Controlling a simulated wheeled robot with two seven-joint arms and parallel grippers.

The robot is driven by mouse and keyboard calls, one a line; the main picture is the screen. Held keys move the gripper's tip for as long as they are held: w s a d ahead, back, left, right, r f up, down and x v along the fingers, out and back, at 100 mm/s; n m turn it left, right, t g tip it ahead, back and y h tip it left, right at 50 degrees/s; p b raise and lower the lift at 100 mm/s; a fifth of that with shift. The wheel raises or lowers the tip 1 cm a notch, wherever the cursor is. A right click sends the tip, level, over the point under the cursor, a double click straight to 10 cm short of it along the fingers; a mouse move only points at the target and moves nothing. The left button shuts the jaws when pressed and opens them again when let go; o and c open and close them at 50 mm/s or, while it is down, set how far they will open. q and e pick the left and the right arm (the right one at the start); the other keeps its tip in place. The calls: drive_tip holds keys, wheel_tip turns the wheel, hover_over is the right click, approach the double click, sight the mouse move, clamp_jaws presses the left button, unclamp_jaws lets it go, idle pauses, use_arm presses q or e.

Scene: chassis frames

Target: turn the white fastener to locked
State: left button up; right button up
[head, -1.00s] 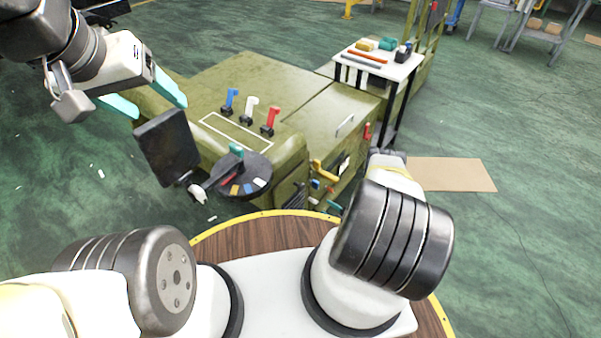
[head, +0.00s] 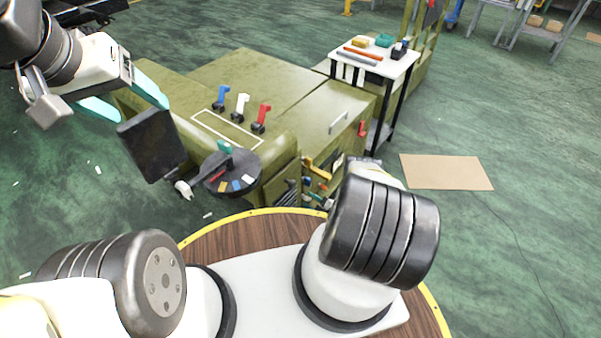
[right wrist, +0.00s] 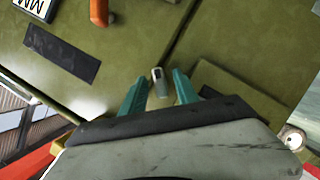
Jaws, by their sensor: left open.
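A white lever-like fastener (head: 241,104) stands upright between a blue one (head: 221,96) and a red one (head: 262,117) on the olive chassis (head: 275,75) in the head view. In the right wrist view a small light-topped grey piece (right wrist: 159,82) lies between the teal fingertips of my right gripper (right wrist: 159,87), with gaps on both sides; I cannot tell whether it is a fastener. In the head view my right gripper is hidden behind my right arm. My left gripper (head: 135,98) is open and empty, high at the left, away from the fasteners.
A round dark tray (head: 245,160) with coloured pieces and a dark panel (head: 152,143) are near the chassis's left front. A small white table (head: 375,62) with items stands behind. An orange piece (right wrist: 99,12) and a dark strip (right wrist: 62,53) are on the olive surface. A brown sheet (head: 446,172) lies on the floor.

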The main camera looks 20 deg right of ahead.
clamp_jaws()
idle(0.3)
drive_tip(key=m+g, duration=0.1)
drive_tip(key=m, duration=0.1)
drive_tip(key=shift+m+y, duration=0.3)
drive_tip(key=shift+y, duration=0.1)
drive_tip(key=shift+d+m+g+y, duration=0.1)
drive_tip(key=shift+m+g+y, duration=0.75)
drive_tip(key=shift+m, duration=0.65)
unclamp_jaws()
